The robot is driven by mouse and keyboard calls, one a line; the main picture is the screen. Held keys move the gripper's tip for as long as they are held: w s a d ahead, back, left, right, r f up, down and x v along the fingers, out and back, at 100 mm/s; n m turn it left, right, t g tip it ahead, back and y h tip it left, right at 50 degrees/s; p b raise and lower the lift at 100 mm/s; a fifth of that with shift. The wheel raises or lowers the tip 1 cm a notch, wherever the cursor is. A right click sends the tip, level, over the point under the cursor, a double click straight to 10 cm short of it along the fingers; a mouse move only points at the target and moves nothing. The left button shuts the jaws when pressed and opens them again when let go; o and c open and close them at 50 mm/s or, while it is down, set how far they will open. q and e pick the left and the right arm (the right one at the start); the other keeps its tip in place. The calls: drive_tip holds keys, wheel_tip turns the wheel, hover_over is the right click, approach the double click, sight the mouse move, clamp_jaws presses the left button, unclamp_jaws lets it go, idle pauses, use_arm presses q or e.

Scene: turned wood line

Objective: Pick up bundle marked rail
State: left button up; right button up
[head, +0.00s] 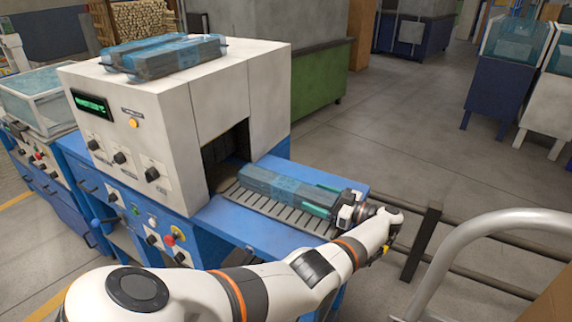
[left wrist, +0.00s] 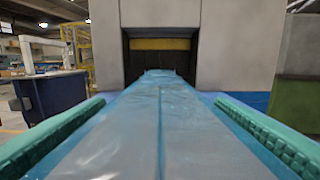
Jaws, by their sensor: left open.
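A long wrapped bundle (head: 288,187) in bluish film lies on the roller outfeed (head: 262,204) of the white machine, its far end toward the tunnel opening. No mark on it can be read. In the left wrist view the bundle (left wrist: 160,125) runs straight ahead between the two green finger pads. My left gripper (head: 326,199) is at the near end of the bundle, open, with one finger along each side. In the left wrist view the fingers of my left gripper (left wrist: 160,140) stand apart from the bundle's sides. My right gripper is not in view.
The white machine (head: 215,100) stands over the blue bench (head: 215,215). More wrapped bundles (head: 165,55) lie on its top. A curved grey rail (head: 470,225) and dark floor-level bars (head: 425,240) are at the right. Open floor lies beyond the bench.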

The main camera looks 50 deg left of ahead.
use_arm(q)
drive_tip(key=shift+c, duration=0.2)
clamp_jaws()
idle(0.3)
drive_tip(key=shift+r, duration=0.15)
